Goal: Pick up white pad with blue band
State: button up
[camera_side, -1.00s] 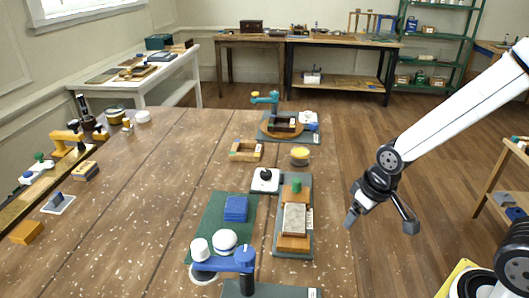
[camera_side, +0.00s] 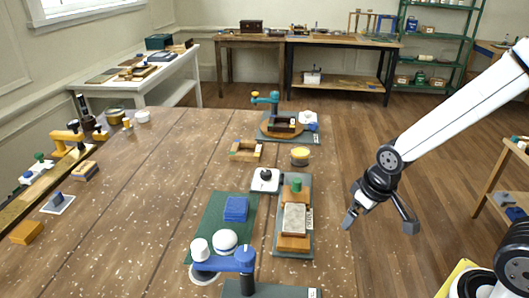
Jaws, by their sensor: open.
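A white rounded pad (camera_side: 225,240) sits on the green mat (camera_side: 207,222) at the front centre of the table. It looks like the white pad of the task, but its blue band is too small to make out clearly. A blue block (camera_side: 235,209) lies just behind it on the mat. A blue arm-like fixture (camera_side: 240,261) with a white knob (camera_side: 200,249) stands close in front of it. My gripper (camera_side: 381,222) is open and empty, its two fingers spread downward. It hangs off to the right of the table edge, well apart from the pad.
Right of the mat is a dark tray (camera_side: 279,220) with a grey stone block (camera_side: 294,218) and a green knob. A white box with a dark knob (camera_side: 265,178) stands behind the mat. A yellow-topped round tin (camera_side: 300,154) is farther back. The table's left middle (camera_side: 145,190) is clear.

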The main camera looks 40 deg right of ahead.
aim_at(226, 236)
jog(key=shift+w+a+r+m, duration=0.1)
jog(key=shift+w+a+m, duration=0.15)
jog(key=shift+w+m, duration=0.15)
jog(key=w+a+m, duration=0.2)
jog(key=w+m, duration=0.1)
jog(key=w+a+m+y, duration=0.1)
jog(key=w+a+m, duration=0.1)
jog(key=a, duration=0.1)
jog(key=w+a+r+m+y, duration=0.1)
jog(key=w+a+m, duration=0.2)
jog(key=shift+w+m+g, duration=0.3)
jog(key=shift+g, duration=0.1)
jog(key=w+a+m+g+y, duration=0.1)
jog(key=w+a+m, duration=0.2)
jog(key=a+m, duration=0.25)
jog(key=w+a+m+y, duration=0.2)
jog(key=w+a+m, duration=0.2)
jog(key=a, duration=0.3)
jog(key=shift+s+x, duration=0.1)
jog(key=shift+x, duration=1.7)
jog(key=shift+s+x, duration=0.15)
jog(key=shift+x, duration=1.65)
jog(key=shift+a, duration=0.1)
jog(key=shift+c, duration=0.2)
jog(key=c, duration=1)
jog(key=shift+c, duration=0.2)
